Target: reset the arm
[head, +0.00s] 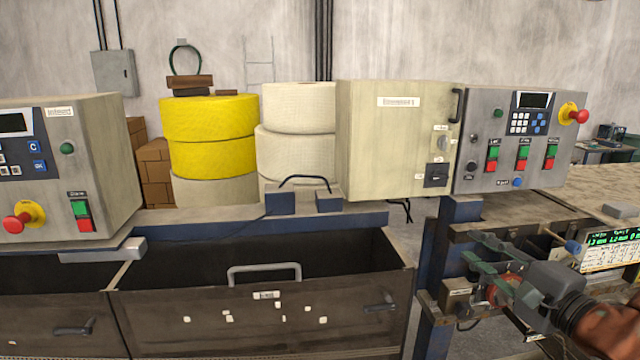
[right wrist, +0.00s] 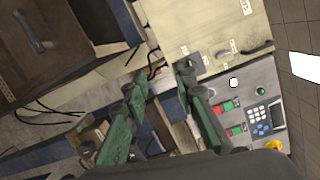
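My right gripper (head: 484,269) comes in from the lower right of the head view, in front of the blue frame and machinery below the right control panel. Its green fingers are spread apart with nothing between them. In the right wrist view the same gripper (right wrist: 158,82) shows its two fingers well apart and empty, with the control panel beyond. My left gripper and left arm are not in the head view.
A right control panel (head: 512,150) has a red stop button (head: 579,117). A beige cabinet (head: 395,140) stands beside it. An open dark bin (head: 258,320) with white bits on its front is at centre. A left control box (head: 75,165) and yellow rolls (head: 210,135) stand behind.

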